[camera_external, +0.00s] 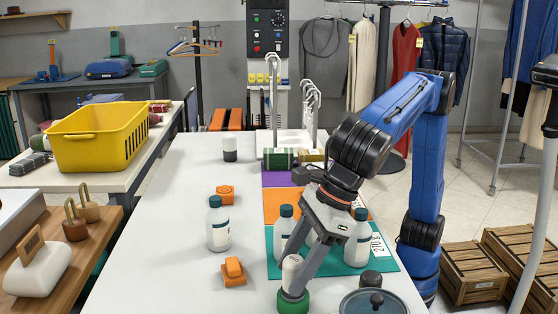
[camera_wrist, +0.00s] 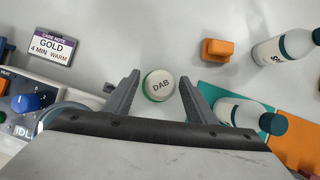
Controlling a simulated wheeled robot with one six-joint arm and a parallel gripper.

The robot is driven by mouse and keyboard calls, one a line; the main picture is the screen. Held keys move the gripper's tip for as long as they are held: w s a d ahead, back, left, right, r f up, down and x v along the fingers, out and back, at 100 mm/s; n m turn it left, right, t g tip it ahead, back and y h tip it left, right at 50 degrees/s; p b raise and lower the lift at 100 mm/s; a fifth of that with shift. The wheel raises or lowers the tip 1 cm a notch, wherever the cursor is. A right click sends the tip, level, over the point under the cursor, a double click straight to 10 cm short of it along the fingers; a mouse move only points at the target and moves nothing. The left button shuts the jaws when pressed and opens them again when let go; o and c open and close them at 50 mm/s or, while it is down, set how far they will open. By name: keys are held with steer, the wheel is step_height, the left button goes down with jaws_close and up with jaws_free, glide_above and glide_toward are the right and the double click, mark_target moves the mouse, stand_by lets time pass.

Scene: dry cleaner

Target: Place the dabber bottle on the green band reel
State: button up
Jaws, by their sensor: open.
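The dabber bottle (camera_wrist: 159,85) is a small white cylinder with "DAB" on its round top. In the external view the dabber bottle (camera_external: 291,268) stands about upright on the green band reel (camera_external: 293,303) near the table's front edge. A green rim of the reel (camera_wrist: 145,88) shows beside the bottle's top in the wrist view. My gripper (camera_wrist: 159,80) is open, with one finger on each side of the bottle and a visible gap at the right finger.
White bottles with teal caps (camera_external: 218,225) stand left and behind. Orange blocks (camera_external: 233,271) lie to the left. A teal mat (camera_external: 384,264) lies behind, and a lidded pot (camera_external: 373,302) stands to the right. A "GOLD" card (camera_wrist: 58,45) lies nearby.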

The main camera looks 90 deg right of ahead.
steer(key=v, duration=1.2)
steer(key=shift+r, duration=0.1)
steer(key=d+m, duration=0.9)
steer(key=d, duration=1.3)
steer(key=s+d+f+m, duration=0.1)
steer(key=s+d+m, duration=0.2)
steer(key=d, duration=0.3)
steer(key=s+d+f+m+h, duration=0.1)
steer(key=s+d+f+m, duration=0.15)
steer(key=d, duration=0.35)
steer(key=s+d+f+m, duration=0.1)
steer(key=s+d+m, duration=0.2)
steer(key=d+m, duration=0.15)
steer(key=s+d+f+m, duration=1)
steer(key=s+d+m, duration=0.1)
steer(key=s+d, duration=0.25)
steer(key=s+d+f+m, duration=0.2)
steer(key=s+f+m, duration=0.2)
steer(key=f+m, duration=0.4)
steer(key=shift+s+f, duration=0.3)
steer(key=shift+f, duration=0.9)
